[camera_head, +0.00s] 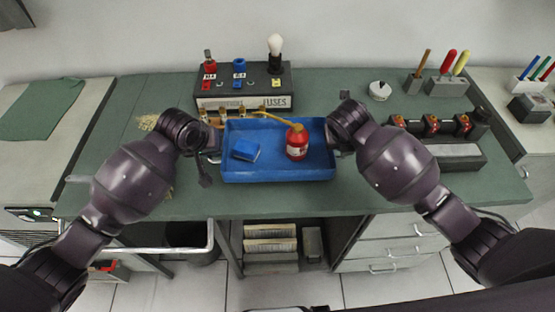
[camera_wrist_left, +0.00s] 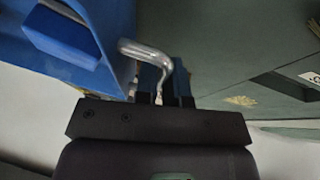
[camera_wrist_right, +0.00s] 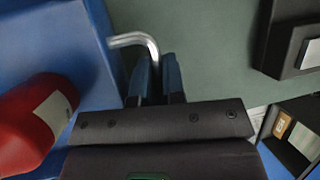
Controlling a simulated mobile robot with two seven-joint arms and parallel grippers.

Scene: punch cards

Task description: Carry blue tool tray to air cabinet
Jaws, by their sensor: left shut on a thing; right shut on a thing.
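The blue tool tray (camera_head: 279,175) is at the middle of the green bench in the head view, near its front edge. A blue box (camera_head: 245,149) and a red bottle (camera_head: 297,142) with a yellow spout stand in it. My left gripper (camera_wrist_left: 165,88) is shut on the metal handle (camera_wrist_left: 142,50) at the tray's left end. My right gripper (camera_wrist_right: 155,85) is shut on the metal handle (camera_wrist_right: 135,39) at the right end. The tray looks level; whether it touches the bench is hard to tell. I cannot identify the air cabinet.
A black fuse panel (camera_head: 243,84) with a bulb stands behind the tray. A block with red-topped parts (camera_head: 433,125) and tool holders (camera_head: 450,84) stand to the right. Drawers (camera_head: 390,250) and an open shelf (camera_head: 271,246) are below the bench.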

